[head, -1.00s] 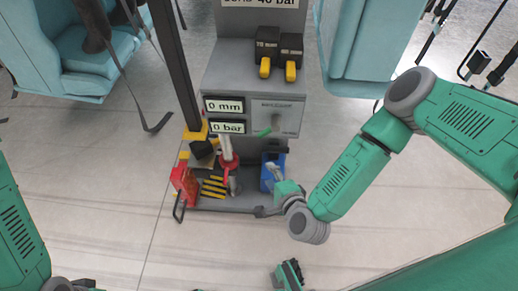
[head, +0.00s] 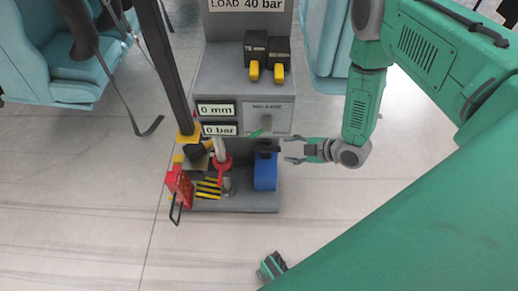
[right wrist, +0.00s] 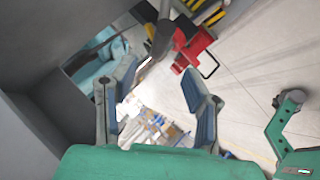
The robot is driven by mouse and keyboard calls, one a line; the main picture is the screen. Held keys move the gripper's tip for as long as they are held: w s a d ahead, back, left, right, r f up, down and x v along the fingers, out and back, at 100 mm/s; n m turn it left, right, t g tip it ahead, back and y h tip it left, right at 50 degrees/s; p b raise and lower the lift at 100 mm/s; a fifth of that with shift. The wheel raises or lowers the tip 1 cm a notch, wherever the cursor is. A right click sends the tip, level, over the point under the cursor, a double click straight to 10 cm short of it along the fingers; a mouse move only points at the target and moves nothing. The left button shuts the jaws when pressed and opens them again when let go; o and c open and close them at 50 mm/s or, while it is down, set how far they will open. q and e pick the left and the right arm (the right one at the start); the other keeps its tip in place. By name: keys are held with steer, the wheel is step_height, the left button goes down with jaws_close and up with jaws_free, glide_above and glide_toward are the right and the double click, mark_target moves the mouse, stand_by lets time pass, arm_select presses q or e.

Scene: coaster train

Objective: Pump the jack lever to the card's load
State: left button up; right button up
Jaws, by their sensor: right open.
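The card (head: 247,4) reads LOAD 40 bar. The displays read 0 mm (head: 216,109) and 0 bar (head: 220,129). Low on the grey stand, a pale upright bar (head: 219,149), seemingly the jack lever, rises by a red jack part (head: 222,166). My right gripper (head: 287,149) is open and empty, just right of the blue box (head: 265,171) and apart from the lever. In the right wrist view its spread fingers (right wrist: 160,90) have nothing between them; a grey rod end (right wrist: 160,38) shows beyond, near a red frame (right wrist: 193,50).
A green release handle (head: 260,132) sits above the blue box. Two black blocks with yellow tips (head: 267,60) lie on the upper shelf. A dark post (head: 170,70) and red frame (head: 180,188) stand at left.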

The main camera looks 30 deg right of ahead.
mark_target(270, 150)
steer(key=b+x, duration=0.4)
steer(key=x, duration=0.7)
steer(key=shift+a+f, duration=0.1)
steer(key=shift+f, duration=0.2)
steer(key=shift+w+a+f, duration=0.25)
steer(key=shift+w, duration=0.25)
jaws_close()
